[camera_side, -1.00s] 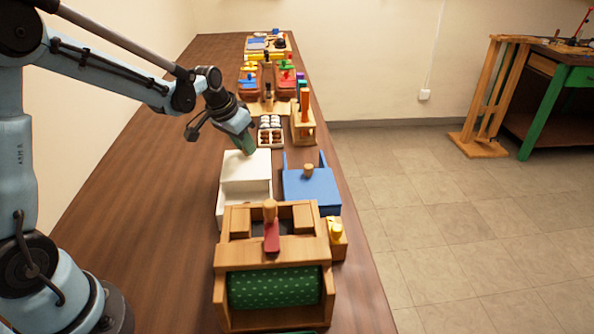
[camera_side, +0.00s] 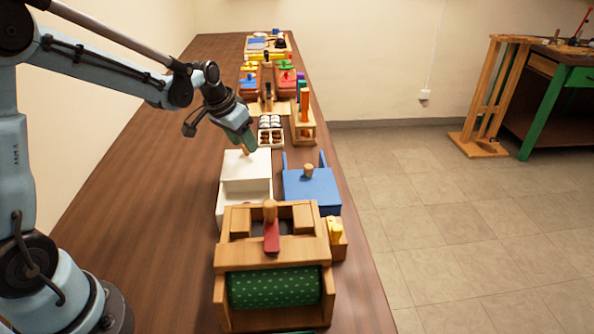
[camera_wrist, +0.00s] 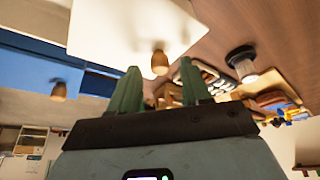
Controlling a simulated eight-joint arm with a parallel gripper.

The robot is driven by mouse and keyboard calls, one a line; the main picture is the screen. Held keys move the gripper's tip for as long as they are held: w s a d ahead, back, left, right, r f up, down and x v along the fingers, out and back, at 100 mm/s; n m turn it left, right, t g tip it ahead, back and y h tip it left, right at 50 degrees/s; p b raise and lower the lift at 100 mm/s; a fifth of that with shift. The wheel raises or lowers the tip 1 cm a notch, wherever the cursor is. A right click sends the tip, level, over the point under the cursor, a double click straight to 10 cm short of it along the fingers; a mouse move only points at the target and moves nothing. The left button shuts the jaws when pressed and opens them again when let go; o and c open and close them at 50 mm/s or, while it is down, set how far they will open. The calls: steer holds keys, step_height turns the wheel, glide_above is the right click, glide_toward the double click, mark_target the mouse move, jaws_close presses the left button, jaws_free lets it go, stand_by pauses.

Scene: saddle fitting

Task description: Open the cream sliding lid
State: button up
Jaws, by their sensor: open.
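The cream sliding lid (camera_side: 245,164) lies on top of a cream box (camera_side: 245,200) on the bench. A small wooden knob (camera_side: 245,150) stands on the lid near its far edge. In the wrist view the lid (camera_wrist: 125,25) is at the top and its knob (camera_wrist: 160,62) shows just beyond the gap between my fingers. My gripper (camera_side: 250,144) is just above the knob in the side view. Its green fingers (camera_wrist: 155,85) are apart with nothing between them. I cannot tell whether they touch the knob.
A blue box (camera_side: 312,190) with a wooden knob stands right of the cream box. A wooden frame with a green dotted roller (camera_side: 275,288) is in front. Egg-like pieces in a tray (camera_side: 270,131) lie behind. The bench left of the cream box is clear.

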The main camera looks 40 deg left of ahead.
mark_target(231, 164)
steer(key=v, duration=1.1)
steer(key=s+d+f+t, duration=0.2)
steer(key=s+d+f, duration=0.2)
steer(key=s+d, duration=0.7)
steer(key=shift+s+f+t, duration=0.15)
steer(key=shift+s+t, duration=0.15)
steer(key=shift+s, duration=0.6)
steer(key=shift+o, duration=0.5)
